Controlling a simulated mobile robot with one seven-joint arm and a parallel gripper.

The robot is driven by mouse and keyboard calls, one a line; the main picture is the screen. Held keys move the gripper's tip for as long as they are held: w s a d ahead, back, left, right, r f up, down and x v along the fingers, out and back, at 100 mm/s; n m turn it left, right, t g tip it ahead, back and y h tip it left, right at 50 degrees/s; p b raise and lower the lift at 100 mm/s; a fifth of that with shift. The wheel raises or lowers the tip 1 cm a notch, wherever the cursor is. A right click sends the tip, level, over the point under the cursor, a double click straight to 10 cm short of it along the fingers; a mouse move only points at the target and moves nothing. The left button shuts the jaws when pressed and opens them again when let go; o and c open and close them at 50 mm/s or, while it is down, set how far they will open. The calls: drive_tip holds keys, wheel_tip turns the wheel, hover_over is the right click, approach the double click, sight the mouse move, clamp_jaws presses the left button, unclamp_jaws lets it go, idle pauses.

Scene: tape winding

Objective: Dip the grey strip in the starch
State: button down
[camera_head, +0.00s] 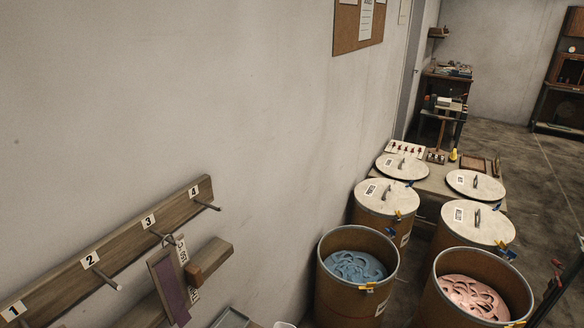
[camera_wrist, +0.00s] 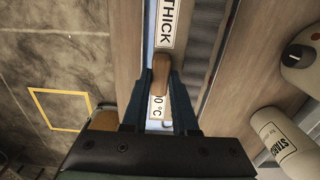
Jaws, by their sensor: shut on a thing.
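In the wrist view, my gripper (camera_wrist: 161,92) has its dark blue fingers closed around a small rounded wooden piece (camera_wrist: 161,72). The piece lies in front of a pale blue and white strip-like label (camera_wrist: 167,22) reading "THICK", with "0 °C" below it between the fingers. A white cylinder (camera_wrist: 286,140) at the lower right has a label that seems to begin "STAR". A dark grey ribbed band (camera_wrist: 203,45) runs beside the label; I cannot tell whether it is the grey strip. My gripper does not show in the head view.
In the head view, a numbered peg rail (camera_head: 125,250) bears a purple strip (camera_head: 172,290) with tags. Open drums hold blue (camera_head: 354,266) and pink (camera_head: 472,297) contents; lidded drums (camera_head: 386,196) stand behind. A yellow outline (camera_wrist: 60,92) marks the floor.

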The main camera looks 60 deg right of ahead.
drive_tip(key=shift+r+p, duration=2.6)
drive_tip(key=shift+r, duration=0.15)
drive_tip(key=shift+r+p, duration=2.45)
drive_tip(key=shift+p, duration=0.1)
